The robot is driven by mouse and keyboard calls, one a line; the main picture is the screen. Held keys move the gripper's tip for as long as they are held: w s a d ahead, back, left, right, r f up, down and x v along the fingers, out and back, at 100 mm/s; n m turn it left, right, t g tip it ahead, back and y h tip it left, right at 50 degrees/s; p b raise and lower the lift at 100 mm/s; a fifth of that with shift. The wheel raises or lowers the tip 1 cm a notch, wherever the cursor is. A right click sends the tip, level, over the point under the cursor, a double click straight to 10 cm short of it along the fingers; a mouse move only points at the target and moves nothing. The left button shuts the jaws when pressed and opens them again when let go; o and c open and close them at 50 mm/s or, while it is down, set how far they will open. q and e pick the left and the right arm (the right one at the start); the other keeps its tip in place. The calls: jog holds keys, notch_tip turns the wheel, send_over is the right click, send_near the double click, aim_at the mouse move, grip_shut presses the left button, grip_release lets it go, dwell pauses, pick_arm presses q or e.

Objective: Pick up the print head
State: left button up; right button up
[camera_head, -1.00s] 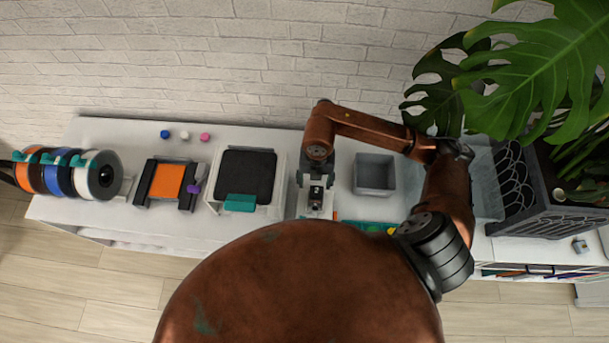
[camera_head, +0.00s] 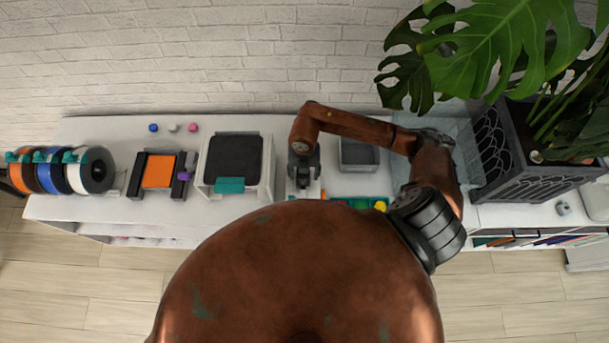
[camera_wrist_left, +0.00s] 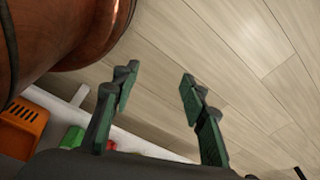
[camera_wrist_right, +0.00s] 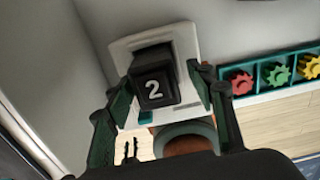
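The print head (camera_wrist_right: 154,88), a black block marked "2", sits on a white plate-like stand (camera_wrist_right: 187,50) in the right wrist view. My right gripper (camera_wrist_right: 163,84) is open, with one finger on each side of the block; a gap shows at the right finger. In the head view my right gripper (camera_head: 303,178) points down over the stand and hides the print head. My left gripper (camera_wrist_left: 158,82) is open and empty in the left wrist view, with floor behind it.
A printer with a dark bed (camera_head: 234,157) stands left of my right gripper, and a grey bin (camera_head: 359,155) to its right. A teal tray of coloured gears (camera_wrist_right: 250,95) lies close by. A potted plant (camera_head: 530,150) stands far right.

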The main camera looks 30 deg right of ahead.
jog(key=shift+w+f, duration=0.15)
jog(key=shift+w, duration=0.3)
jog(key=c, duration=0.3)
jog(key=shift+c, duration=0.9)
jog(key=shift+s, duration=0.3)
jog(key=c, duration=0.3)
jog(key=shift+w, duration=0.15)
jog(key=c, duration=0.3)
jog(key=shift+c, duration=0.8)
jog(key=shift+r, duration=0.5)
notch_tip(320, 180, up, 2)
jog(key=shift+r+b, duration=0.2)
jog(key=shift+b, duration=0.35)
pick_arm(q)
jog(key=shift+g, duration=0.3)
jog(key=s+f+b, duration=0.1)
jog(key=s+f, duration=0.2)
jog(key=shift+s, duration=0.1)
pick_arm(e)
jog(key=s+a+r, duration=0.3)
jog(key=s+r, duration=0.6)
jog(key=s, duration=0.4)
jog(key=shift+s+r, duration=0.4)
